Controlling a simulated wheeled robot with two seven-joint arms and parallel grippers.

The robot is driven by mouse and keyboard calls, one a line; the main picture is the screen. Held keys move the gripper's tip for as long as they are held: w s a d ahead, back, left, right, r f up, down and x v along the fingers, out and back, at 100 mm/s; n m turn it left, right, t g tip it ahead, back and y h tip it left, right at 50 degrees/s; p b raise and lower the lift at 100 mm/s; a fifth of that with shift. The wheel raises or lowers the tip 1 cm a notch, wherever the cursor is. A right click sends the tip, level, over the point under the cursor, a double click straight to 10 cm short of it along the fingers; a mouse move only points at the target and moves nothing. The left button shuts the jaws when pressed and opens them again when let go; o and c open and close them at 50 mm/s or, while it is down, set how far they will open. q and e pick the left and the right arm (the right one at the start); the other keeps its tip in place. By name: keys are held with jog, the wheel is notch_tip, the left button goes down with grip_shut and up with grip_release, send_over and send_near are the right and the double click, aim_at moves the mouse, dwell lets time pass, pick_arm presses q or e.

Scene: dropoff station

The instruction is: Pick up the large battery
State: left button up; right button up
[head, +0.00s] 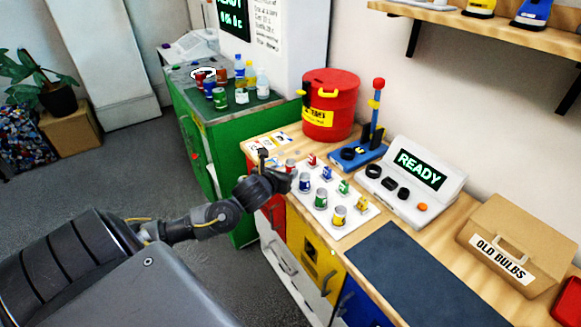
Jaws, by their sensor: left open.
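A white board (333,226) on the wooden counter carries two rows of small coloured items. The back row has smaller red, blue, green and yellow pieces. I cannot tell which item is the large battery. My left gripper (268,158) is at the counter's left edge, beside the board's far left end and close to the red cylinder. It is open, and I see nothing held in it. My right gripper is not in view.
A red bin (331,105), a blue stand (358,154) with a red-topped post and a white READY device (411,182) stand behind the board. A dark mat (415,275) lies bare in front, beside an OLD BULBS box (515,240). A green cabinet (215,150) adjoins at left.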

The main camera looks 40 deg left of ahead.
aim_at(288, 165)
pick_arm(q)
jog(key=x, duration=0.1)
jog(key=p+x, duration=0.1)
jog(key=x, duration=0.1)
jog(key=p+x, duration=0.1)
jog(key=shift+w+r, duration=0.25)
jog(key=shift+w, duration=0.05)
jog(key=shift+w+a+f, duration=0.1)
jog(key=shift+w+f, duration=0.15)
jog(key=shift+w, duration=0.05)
jog(key=c, duration=1.1)
jog(key=shift+r, duration=0.1)
jog(key=shift+c, duration=0.2)
